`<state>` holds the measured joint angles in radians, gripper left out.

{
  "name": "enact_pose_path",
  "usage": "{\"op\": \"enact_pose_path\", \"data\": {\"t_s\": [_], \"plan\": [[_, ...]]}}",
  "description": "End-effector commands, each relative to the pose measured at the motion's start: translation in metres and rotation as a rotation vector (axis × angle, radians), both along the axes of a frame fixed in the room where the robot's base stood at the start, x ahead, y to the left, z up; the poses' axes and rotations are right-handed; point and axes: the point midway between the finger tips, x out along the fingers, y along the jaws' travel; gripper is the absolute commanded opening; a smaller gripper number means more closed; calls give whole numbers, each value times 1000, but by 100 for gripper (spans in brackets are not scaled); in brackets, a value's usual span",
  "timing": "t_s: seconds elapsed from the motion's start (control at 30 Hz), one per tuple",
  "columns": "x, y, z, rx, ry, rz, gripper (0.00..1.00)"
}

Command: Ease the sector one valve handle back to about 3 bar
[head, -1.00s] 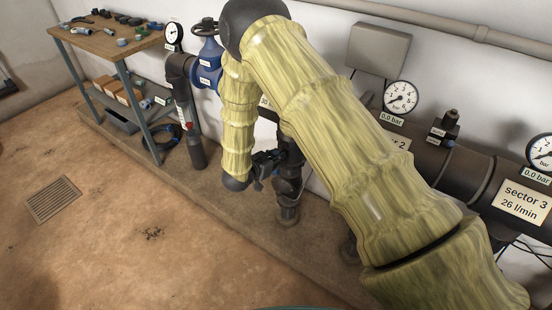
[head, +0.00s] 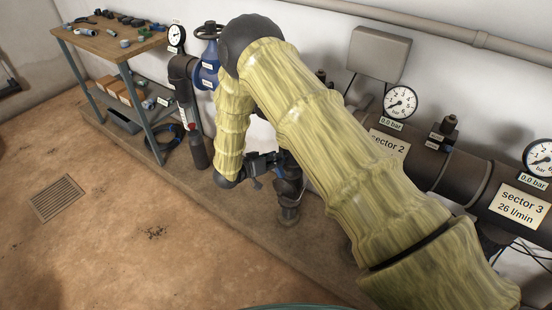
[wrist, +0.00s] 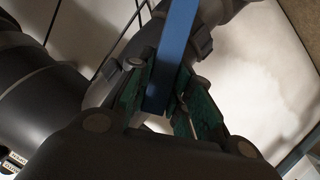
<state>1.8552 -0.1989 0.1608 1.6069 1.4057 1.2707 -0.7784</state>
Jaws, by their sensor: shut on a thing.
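The blue valve handle (wrist: 174,60) shows in the wrist view as a flat blue bar. It runs down from the top between the green-padded fingers of my gripper (wrist: 170,103), which is shut on it. In the head view my gripper (head: 264,164) is low beside the dark vertical valve pipe (head: 288,190); I cannot make out the handle there. My arm covers the sector one part of the manifold, so its gauge and reading are hidden.
The sector 2 gauge (head: 400,102) and sector 3 gauge (head: 540,158) both have 0.0 bar labels. A blue valve (head: 208,68) and another gauge (head: 176,36) stand at left, near a workbench (head: 110,40). The floor in front (head: 110,220) is mostly clear.

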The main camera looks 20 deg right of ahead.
Motion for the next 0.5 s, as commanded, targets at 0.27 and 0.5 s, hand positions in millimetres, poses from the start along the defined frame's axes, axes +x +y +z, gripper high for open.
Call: {"op": "enact_pose_path", "data": {"t_s": [0.27, 0.5], "plan": [[3, 3, -3, -102, 130, 1, 0], [4, 4, -4, -147, 189, 1, 0]]}}
